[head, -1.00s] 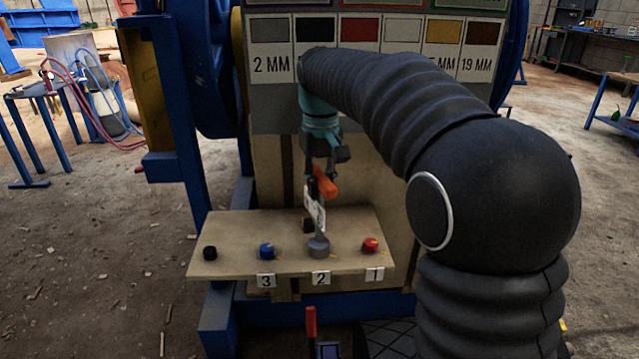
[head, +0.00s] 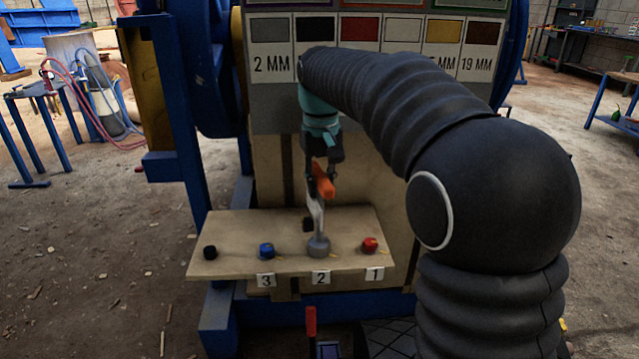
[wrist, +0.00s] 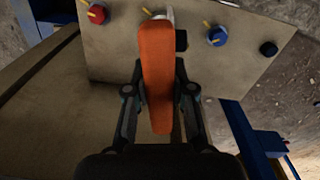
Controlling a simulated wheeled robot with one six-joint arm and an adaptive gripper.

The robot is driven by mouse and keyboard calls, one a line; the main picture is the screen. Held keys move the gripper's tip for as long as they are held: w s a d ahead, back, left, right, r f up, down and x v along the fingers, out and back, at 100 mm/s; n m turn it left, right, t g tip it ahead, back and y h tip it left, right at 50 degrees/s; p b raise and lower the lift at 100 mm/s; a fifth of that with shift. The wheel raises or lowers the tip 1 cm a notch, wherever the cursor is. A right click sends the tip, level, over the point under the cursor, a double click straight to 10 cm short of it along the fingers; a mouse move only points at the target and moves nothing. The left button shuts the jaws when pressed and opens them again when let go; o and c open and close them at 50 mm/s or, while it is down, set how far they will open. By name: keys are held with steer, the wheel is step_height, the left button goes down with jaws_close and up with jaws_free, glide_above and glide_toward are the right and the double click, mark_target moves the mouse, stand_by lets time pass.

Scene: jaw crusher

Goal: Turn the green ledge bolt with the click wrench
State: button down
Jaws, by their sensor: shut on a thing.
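My gripper (head: 322,168) points down over the ledge (head: 222,262) and is shut on the orange handle of the click wrench (head: 324,185). In the wrist view, the handle (wrist: 157,75) lies between my gripper's fingers (wrist: 157,95). The wrench's pale metal shaft runs down to a round grey piece (head: 318,247) on the ledge, above label 2. I cannot tell whether this piece is the wrench's head or a bolt, or whether they touch. No green bolt shows; the wrench may hide it.
The ledge also bears a red knob (head: 370,245), a blue knob (head: 266,251), a black knob (head: 210,253) and a small black block (head: 307,225) behind the shaft. A colour chart panel (head: 270,65) stands behind. A blue frame post (head: 187,130) rises at the left.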

mark_target(321, 174)
steer(key=shift+f+m, duration=0.15)
steer(key=shift+m, duration=0.15)
stand_by(0.4)
steer(key=shift+r, duration=0.2)
steer(key=shift+w+r, duration=0.1)
steer(key=shift+r, duration=1.95)
stand_by(2.7)
